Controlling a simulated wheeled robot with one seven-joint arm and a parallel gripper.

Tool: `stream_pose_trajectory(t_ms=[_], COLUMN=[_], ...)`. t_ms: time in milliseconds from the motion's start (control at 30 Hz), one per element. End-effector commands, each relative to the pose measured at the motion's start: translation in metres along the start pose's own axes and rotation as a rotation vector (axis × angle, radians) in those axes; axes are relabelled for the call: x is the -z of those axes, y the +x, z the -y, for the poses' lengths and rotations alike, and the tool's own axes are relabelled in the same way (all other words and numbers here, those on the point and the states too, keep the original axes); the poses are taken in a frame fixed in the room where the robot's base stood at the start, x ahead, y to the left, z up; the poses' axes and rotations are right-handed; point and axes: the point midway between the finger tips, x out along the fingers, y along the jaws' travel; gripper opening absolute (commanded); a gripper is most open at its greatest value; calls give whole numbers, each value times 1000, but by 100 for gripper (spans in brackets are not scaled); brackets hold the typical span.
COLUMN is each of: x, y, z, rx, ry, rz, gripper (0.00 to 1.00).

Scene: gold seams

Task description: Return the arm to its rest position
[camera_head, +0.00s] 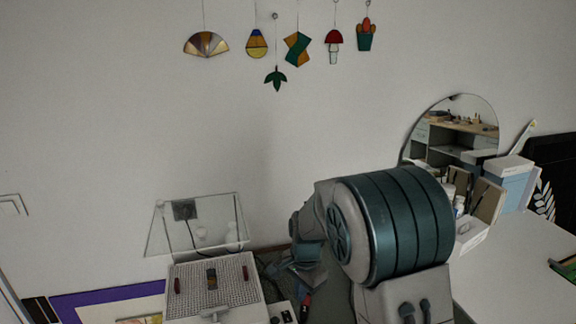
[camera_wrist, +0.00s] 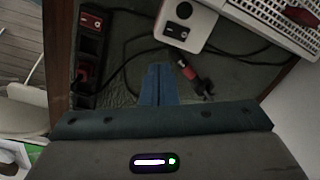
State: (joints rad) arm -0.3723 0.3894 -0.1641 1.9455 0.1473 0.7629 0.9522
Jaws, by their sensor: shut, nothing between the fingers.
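My arm, with its large teal-banded joint, fills the lower right of the head view and bends down to the left. My gripper (camera_wrist: 157,84) shows in the wrist view as two blue fingers pressed together, with nothing between them. It points at a dark green work surface (camera_wrist: 228,75). A red-and-black handled tool (camera_wrist: 188,72) on a cable lies just right of the fingertips, apparently not held. In the head view the gripper end is small, dark and partly hidden beside my arm.
A white grid-topped machine (camera_head: 187,304) stands left of my gripper, with a clear panel (camera_head: 160,232) behind. A switched power strip (camera_wrist: 90,48) and loose cables lie nearby. Glass ornaments (camera_head: 297,48) hang above.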

Motion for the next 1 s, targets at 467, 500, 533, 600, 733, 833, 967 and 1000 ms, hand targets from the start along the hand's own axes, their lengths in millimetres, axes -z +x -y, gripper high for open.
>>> stream_pose_trajectory(t_ms=[467, 500, 533, 600, 733, 833, 967, 1000], x=[-21, -25, -28, -35, -48, -57, -63, -64], y=[-116, -122, -125, -133, -142, -144, -145, -144], z=[-127, -138, -146, -166, -198, -217, -232, -235], rx=[95, 97, 97, 96, 85, 72, 57, 54], ry=[-448, -487, -515, -582, -698, -766, -825, -834], rz=[-89, -102, -112, -137, -184, -212, -235, -238], gripper=[0, 0, 0, 0, 0, 0, 0, 0])
